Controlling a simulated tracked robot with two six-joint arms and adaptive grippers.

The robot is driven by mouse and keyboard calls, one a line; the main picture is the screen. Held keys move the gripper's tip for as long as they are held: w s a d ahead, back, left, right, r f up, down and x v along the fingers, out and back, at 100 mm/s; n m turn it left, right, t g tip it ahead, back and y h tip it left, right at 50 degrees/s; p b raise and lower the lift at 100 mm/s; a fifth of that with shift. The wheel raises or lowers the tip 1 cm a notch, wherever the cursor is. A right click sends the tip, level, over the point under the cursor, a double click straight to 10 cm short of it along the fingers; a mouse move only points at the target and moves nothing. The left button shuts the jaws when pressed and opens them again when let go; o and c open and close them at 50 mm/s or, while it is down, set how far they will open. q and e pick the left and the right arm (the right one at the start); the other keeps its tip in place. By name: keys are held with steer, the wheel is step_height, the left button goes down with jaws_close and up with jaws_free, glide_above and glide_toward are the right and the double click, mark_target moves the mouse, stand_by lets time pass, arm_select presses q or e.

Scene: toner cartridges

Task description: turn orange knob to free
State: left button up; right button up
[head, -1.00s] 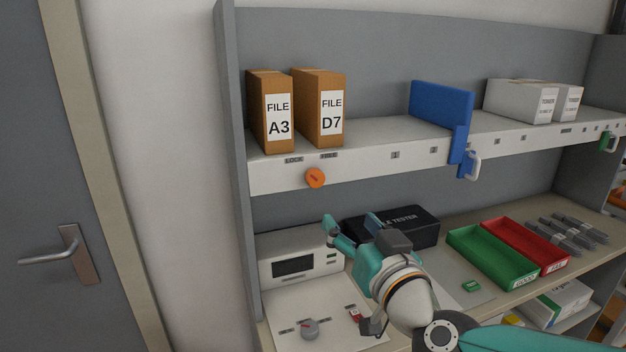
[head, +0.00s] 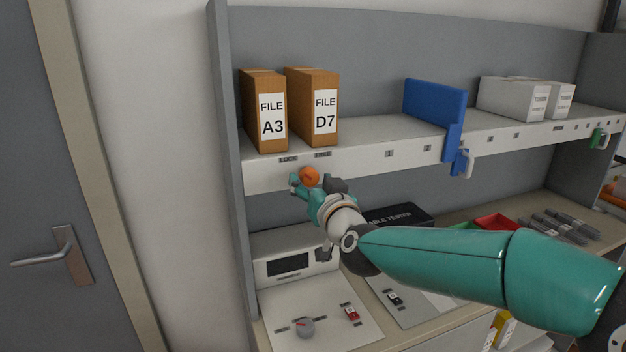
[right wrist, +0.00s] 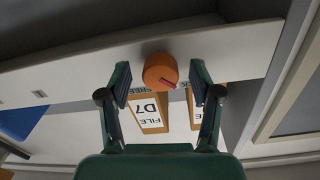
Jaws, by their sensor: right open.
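The orange knob (head: 309,176) sits on the white front edge of the upper shelf, below the LOCK (head: 288,159) and FREE (head: 322,154) labels. My right gripper (head: 303,184) is at the knob from below, and its fingertips partly overlap it in the head view. In the right wrist view the knob (right wrist: 160,72) lies between the two spread green fingers (right wrist: 160,82), with a gap on each side. A red mark shows on its face and points obliquely. The gripper is open. My left gripper is out of view.
File boxes A3 (head: 265,112) and D7 (head: 316,108) stand on the shelf above the knob. A blue board (head: 434,104) stands to the right. Below are a white device (head: 290,262) with a dark screen and a black cable tester (head: 400,215).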

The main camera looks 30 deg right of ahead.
steer(key=shift+w, duration=0.15)
steer(key=shift+c, duration=0.2)
steer(key=c, duration=1.1)
